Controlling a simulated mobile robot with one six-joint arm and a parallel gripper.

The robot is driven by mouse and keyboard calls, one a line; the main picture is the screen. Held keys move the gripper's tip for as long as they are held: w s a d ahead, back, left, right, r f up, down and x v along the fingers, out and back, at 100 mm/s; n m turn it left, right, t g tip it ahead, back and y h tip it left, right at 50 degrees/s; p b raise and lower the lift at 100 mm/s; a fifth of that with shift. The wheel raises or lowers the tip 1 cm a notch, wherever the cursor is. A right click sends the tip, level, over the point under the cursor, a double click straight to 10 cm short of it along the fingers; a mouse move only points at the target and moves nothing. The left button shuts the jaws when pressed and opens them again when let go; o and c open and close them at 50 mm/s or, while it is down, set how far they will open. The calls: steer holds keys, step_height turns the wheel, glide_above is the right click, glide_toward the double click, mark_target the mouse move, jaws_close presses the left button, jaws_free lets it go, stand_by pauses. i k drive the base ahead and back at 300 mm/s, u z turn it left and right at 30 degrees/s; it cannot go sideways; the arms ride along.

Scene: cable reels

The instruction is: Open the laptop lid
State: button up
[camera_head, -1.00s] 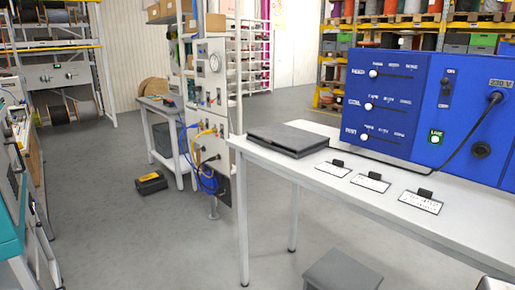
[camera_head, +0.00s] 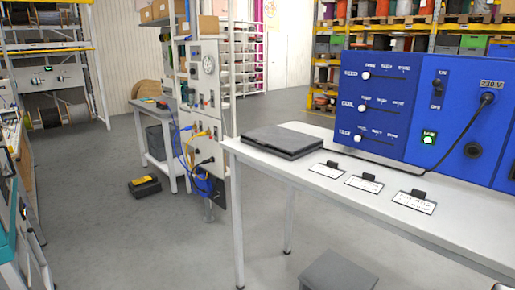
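A dark grey laptop (camera_head: 284,142) lies flat with its lid closed on the left end of a white table (camera_head: 430,222). It sits to the left of a large blue control box. My gripper is not seen in this view, so its distance from the laptop cannot be told.
The blue box (camera_head: 420,118) has sliders and a plugged cable. Several labelled cards (camera_head: 363,183) lie along the table's front. A grey stool (camera_head: 338,272) stands below. A black and yellow case (camera_head: 145,186) lies on open floor left of a grey panel (camera_head: 207,120) with cables.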

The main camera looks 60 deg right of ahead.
mark_target(288, 140)
steer(key=i, duration=0.9)
